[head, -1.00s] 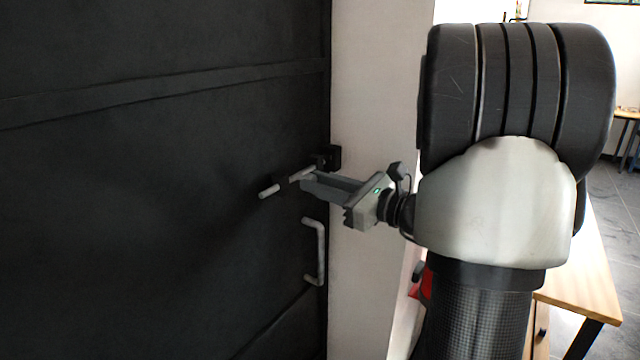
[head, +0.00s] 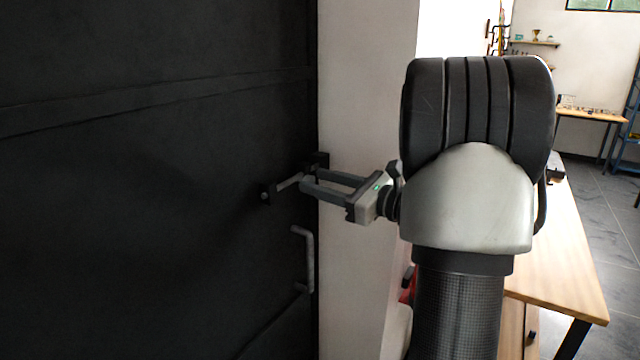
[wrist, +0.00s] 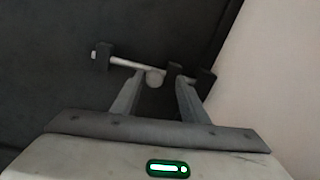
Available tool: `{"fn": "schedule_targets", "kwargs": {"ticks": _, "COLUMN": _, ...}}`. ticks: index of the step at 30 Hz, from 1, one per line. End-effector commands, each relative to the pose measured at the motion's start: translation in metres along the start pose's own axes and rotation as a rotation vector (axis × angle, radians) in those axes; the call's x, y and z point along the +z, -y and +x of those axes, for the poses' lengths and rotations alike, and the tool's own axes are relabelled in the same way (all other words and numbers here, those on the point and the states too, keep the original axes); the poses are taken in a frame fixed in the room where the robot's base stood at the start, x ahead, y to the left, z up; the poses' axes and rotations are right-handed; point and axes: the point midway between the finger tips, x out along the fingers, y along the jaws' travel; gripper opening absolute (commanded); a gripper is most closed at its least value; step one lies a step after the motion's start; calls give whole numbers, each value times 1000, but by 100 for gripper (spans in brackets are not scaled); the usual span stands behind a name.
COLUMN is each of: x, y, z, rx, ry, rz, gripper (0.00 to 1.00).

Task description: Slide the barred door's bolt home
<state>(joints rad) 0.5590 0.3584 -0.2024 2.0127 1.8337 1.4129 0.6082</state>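The barred door (head: 150,190) is dark and fills the left of the head view. Its pale bolt (head: 288,182) lies across dark guides near the door's edge. In the wrist view the bolt (wrist: 130,63) has its left end just past the left guide (wrist: 103,56), and its round knob (wrist: 154,77) faces me. A light piece shows between the right guide (wrist: 173,75) and the dark keeper (wrist: 206,82); how deep it sits is hidden. My gripper (head: 306,187) is open, its fingertips (wrist: 161,82) either side of the knob with gaps showing.
A pale pull handle (head: 308,260) is on the door below the bolt. A white wall (head: 365,90) stands right beside the door edge. A wooden table (head: 560,250) is behind my arm at the right.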

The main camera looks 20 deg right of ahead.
Motion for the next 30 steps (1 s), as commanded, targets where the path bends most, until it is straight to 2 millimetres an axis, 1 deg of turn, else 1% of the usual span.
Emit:
{"fn": "schedule_targets", "kwargs": {"ticks": 5, "x": 0, "y": -1, "z": -2, "rx": 3, "ry": 0, "rz": 1, "gripper": 40}}
{"fn": "schedule_targets", "kwargs": {"ticks": 8, "x": -1, "y": -1, "z": -12, "rx": 1, "ry": -1, "rz": 1, "gripper": 40}}
{"fn": "schedule_targets", "kwargs": {"ticks": 11, "x": -1, "y": 0, "z": -30, "rx": 0, "ry": -1, "rz": 2, "gripper": 40}}
{"fn": "schedule_targets", "kwargs": {"ticks": 18, "x": 0, "y": 0, "z": -89, "rx": -3, "ry": -1, "rz": 1, "gripper": 40}}
{"fn": "schedule_targets", "kwargs": {"ticks": 24, "x": 0, "y": 1, "z": -135, "rx": -3, "ry": -1, "rz": 0, "gripper": 40}}
{"fn": "schedule_targets", "kwargs": {"ticks": 27, "x": 0, "y": 0, "z": -152, "rx": -2, "ry": -1, "rz": 0, "gripper": 40}}
{"fn": "schedule_targets", "kwargs": {"ticks": 30, "x": 0, "y": 1, "z": -165, "rx": -1, "ry": -1, "rz": -1, "gripper": 40}}
